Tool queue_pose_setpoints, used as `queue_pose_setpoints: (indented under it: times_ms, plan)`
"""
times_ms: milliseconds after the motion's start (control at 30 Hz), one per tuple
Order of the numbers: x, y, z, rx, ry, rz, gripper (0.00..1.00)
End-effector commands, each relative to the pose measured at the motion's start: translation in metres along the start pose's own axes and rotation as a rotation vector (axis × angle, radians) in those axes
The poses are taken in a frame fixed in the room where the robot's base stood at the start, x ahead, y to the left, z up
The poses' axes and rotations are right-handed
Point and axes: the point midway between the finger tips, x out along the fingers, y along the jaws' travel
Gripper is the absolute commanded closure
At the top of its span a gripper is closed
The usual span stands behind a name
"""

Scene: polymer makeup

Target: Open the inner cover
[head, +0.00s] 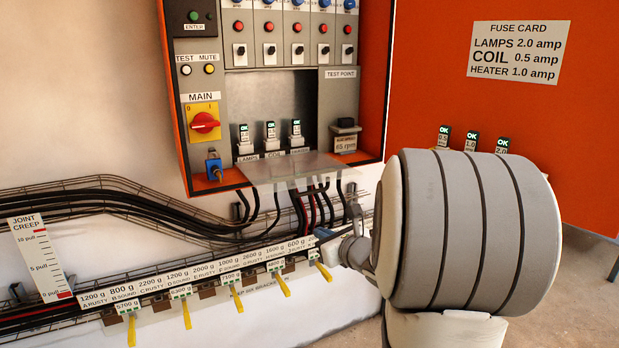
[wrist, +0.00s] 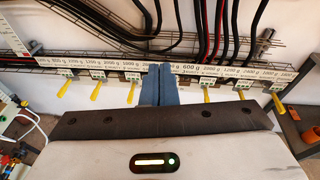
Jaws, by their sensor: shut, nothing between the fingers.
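A clear, pale panel that looks like the inner cover (head: 295,168) lies about flat at the bottom of the orange cabinet's fuse bay. It juts out over the cabinet's lower edge, and the fuses behind it are uncovered. My gripper (head: 322,236) is below and in front of this panel, apart from it, close to the labelled cable strip. My arm's big grey wrist hides part of it. In the wrist view my gripper (wrist: 158,70) shows blue-grey fingers shut together with nothing between them. The cover is not clearly seen in the wrist view.
The orange cabinet door (head: 500,110) stands open at the right, with a fuse card and several spare fuses. A wire cable tray (head: 120,195) runs along the wall. Yellow levers (head: 239,306) hang below the labelled strip (head: 190,275). Dark cables drop from the cabinet near my gripper.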

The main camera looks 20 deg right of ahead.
Motion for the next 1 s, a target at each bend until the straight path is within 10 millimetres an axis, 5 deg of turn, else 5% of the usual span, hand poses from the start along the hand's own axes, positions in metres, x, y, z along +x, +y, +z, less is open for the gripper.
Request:
queue_pose_setpoints:
  times_ms: [100,267,767,1000]
  plan:
    - [-0.005,-0.022,0.015,0.076,-0.018,-0.066,1.00]
    - [0.002,-0.030,0.015,0.104,-0.025,-0.089,1.00]
    - [0.097,-0.036,0.017,0.100,-0.023,-0.084,1.00]
    - [0.082,-0.038,0.050,0.098,-0.026,-0.087,1.00]
